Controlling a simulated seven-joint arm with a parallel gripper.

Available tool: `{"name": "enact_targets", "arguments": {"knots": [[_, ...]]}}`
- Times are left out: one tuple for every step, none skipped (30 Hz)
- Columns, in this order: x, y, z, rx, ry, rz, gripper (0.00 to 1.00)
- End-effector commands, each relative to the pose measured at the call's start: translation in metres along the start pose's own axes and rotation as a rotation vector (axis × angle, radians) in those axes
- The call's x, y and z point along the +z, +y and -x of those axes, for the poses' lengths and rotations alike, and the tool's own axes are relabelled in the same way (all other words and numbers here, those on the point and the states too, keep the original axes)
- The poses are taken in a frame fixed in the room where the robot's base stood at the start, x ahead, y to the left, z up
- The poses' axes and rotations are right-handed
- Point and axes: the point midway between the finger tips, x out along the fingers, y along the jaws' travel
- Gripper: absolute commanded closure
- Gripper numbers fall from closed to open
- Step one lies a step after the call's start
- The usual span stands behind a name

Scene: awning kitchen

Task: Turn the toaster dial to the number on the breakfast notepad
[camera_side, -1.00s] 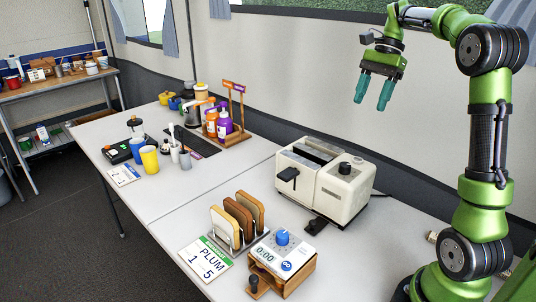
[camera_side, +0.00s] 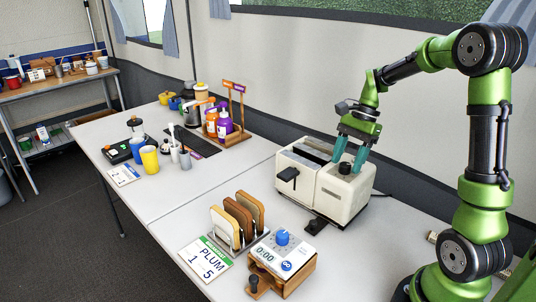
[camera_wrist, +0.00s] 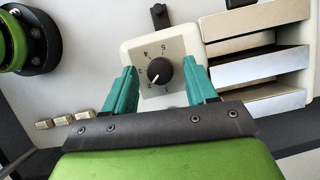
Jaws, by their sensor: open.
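The cream toaster (camera_side: 338,205) stands on the table, with a black dial (camera_side: 345,168) on its top. In the wrist view the dial (camera_wrist: 160,71) sits on a pale plate with numbers around it; 4 and 5 are legible at the top. Its white mark points to the lower left, near what looks like 2. My gripper (camera_side: 349,165) is open with its teal fingers down on either side of the dial; gaps show in the wrist view (camera_wrist: 160,78). A green-headed card (camera_side: 207,260) reads PLUM, 1 and 5. A second small pad (camera_side: 124,175) is too small to read.
A toast rack (camera_side: 238,222) with bread slices and a timer box (camera_side: 284,257) with a blue knob stand in front of the toaster. The toaster lever (camera_side: 288,174) sticks out at its left. Bottles and cups (camera_side: 222,122) stand farther left.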

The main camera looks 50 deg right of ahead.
Motion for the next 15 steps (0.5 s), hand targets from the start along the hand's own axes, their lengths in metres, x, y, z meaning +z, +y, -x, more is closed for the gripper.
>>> {"name": "enact_targets", "arguments": {"knots": [[0.0001, 0.0, -0.0027, 0.001, 0.0, 0.001, 0.43], [0.0001, 0.0, -0.0037, 0.0, 0.0, 0.001, 0.43], [0.0002, 0.0001, -0.0045, 0.0, 0.0, 0.001, 0.43], [0.0001, 0.0001, -0.0049, 0.0, 0.0, 0.001, 0.43], [0.0001, 0.0, -0.005, 0.0, 0.001, 0.001, 0.43], [0.0001, 0.0, -0.0051, 0.0, 0.001, 0.001, 0.43], [0.0001, 0.0, -0.005, 0.0, 0.001, 0.001, 0.43], [0.0001, 0.0, -0.005, 0.0, 0.001, 0.001, 0.43], [0.0001, 0.0, -0.0049, 0.0, 0.001, 0.001, 0.43], [0.0001, 0.0, -0.0048, 0.0, 0.001, 0.001, 0.43], [0.0, 0.0, -0.0048, 0.0, 0.001, 0.001, 0.46], [0.0, 0.0, -0.0047, 0.0, 0.001, 0.001, 0.52], [0.0, 0.0, -0.0047, 0.0, 0.001, 0.001, 0.57], [0.0, 0.0, -0.0047, 0.0, 0.001, 0.001, 0.62], [0.0, 0.0, -0.0046, 0.0, 0.001, 0.001, 0.68]]}}
